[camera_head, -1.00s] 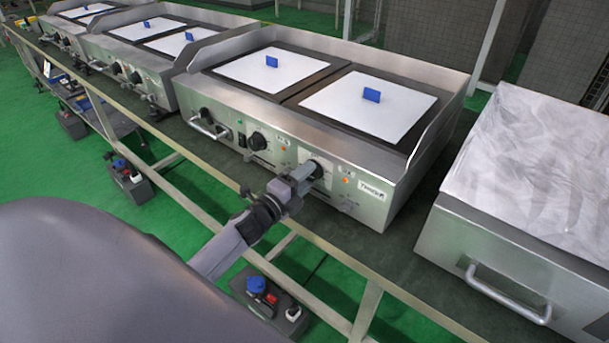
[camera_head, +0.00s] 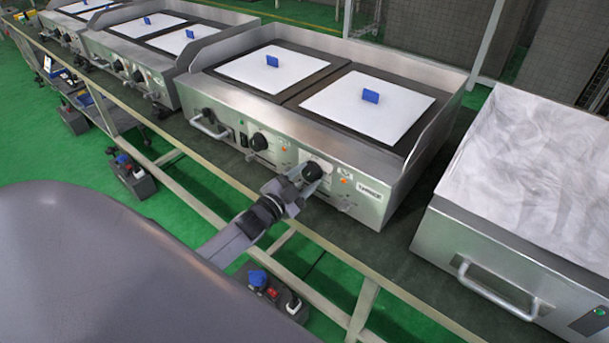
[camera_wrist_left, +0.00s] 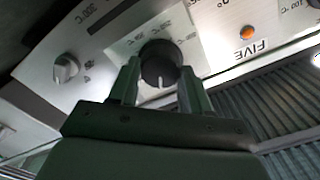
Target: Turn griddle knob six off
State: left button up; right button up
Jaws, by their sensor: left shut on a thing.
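A round black knob (camera_head: 310,173) with a pale plate behind it sits on the front panel of the nearest griddle (camera_head: 376,205). The knob (camera_wrist_left: 160,62) also shows in the left wrist view, with a white pointer line at its lower edge. My left gripper (camera_head: 300,181) is at this knob, shut on it, with one finger on each side; the fingers also show in the wrist view (camera_wrist_left: 160,84). An orange light (camera_head: 344,182) glows to the right of the knob. A label beside it (camera_wrist_left: 249,47) seems to read FIVE in the wrist view. My right gripper is not seen.
Another black knob (camera_head: 259,141) is further left on the same panel. A metal box with a handle (camera_head: 497,289) stands on the right. More griddles (camera_head: 128,62) line the bench to the left. The bench rail (camera_head: 345,266) runs below my arm.

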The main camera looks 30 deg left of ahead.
pick_arm(q)
jog(key=n, duration=0.2)
jog(key=shift+n+p, duration=0.3)
jog(key=shift+n, duration=0.1)
jog(key=shift+a+n, duration=0.1)
jog(key=shift+n, duration=1.3)
jog(key=o, duration=1.1)
jog(key=shift+c, duration=0.2)
jog(key=shift+s+p, duration=0.1)
jog(key=shift+p, duration=0.2)
jog(key=s, duration=0.7)
jog(key=shift+a+p, duration=0.3)
jog(key=shift+p, duration=0.05)
